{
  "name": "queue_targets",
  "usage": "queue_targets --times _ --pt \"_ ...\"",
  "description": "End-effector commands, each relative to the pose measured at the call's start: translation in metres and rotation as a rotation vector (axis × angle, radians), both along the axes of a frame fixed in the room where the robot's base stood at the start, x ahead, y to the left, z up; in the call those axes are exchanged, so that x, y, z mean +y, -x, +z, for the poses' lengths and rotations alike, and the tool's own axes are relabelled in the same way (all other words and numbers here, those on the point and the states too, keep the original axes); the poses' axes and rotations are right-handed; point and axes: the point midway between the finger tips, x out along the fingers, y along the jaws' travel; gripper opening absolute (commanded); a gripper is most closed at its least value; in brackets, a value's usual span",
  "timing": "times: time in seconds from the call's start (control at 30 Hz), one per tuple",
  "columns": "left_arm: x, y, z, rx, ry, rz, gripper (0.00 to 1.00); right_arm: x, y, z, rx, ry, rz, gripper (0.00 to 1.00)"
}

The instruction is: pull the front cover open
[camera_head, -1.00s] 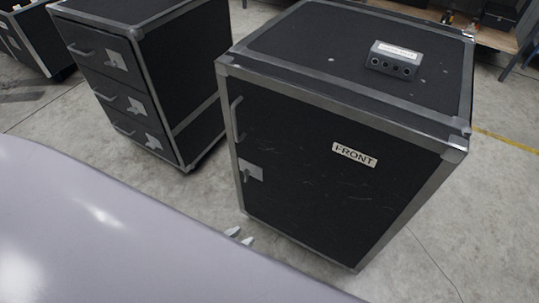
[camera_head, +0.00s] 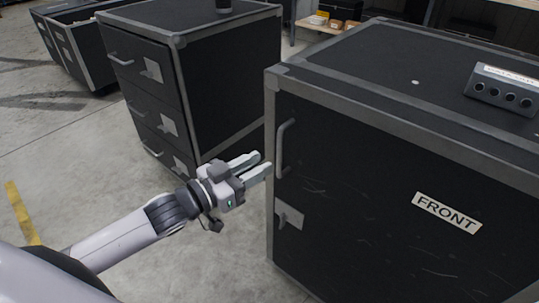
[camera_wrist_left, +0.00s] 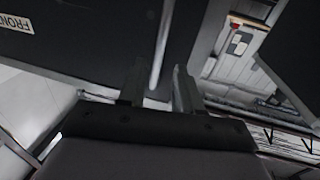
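The front cover (camera_head: 360,170) is the black, metal-edged face of the case, with a "FRONT" label (camera_head: 447,212). It looks closed. A grey upright bar handle (camera_head: 282,150) stands near its left edge, above a metal latch plate (camera_head: 290,216). My left gripper (camera_head: 263,163) is just left of the handle, fingers pointing at it, parted and with nothing held. In the left wrist view, the handle (camera_wrist_left: 162,40) runs down the picture, in line with the gap between the two fingers (camera_wrist_left: 158,85); contact cannot be told. My right gripper is out of view.
A black drawer cabinet (camera_head: 225,85) stands behind and left of my left gripper. A small grey box with round ports (camera_head: 503,92) sits on the case top. Shelves (camera_head: 330,27) stand at the back. Concrete floor (camera_head: 60,165) is clear at the left.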

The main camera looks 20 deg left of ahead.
Motion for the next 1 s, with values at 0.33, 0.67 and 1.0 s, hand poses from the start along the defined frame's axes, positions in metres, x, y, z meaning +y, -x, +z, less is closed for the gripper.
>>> queue_targets --times 0.33,0.67,1.0 --pt "-0.021 -0.034 0.001 -0.002 0.001 0.001 0.34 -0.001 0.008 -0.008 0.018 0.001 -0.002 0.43" --pt "-0.034 -0.056 0.000 0.001 -0.001 0.002 0.34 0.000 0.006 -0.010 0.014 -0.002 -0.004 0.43" --pt "-0.035 -0.057 0.000 0.002 -0.001 0.002 0.24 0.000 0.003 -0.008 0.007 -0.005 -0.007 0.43"
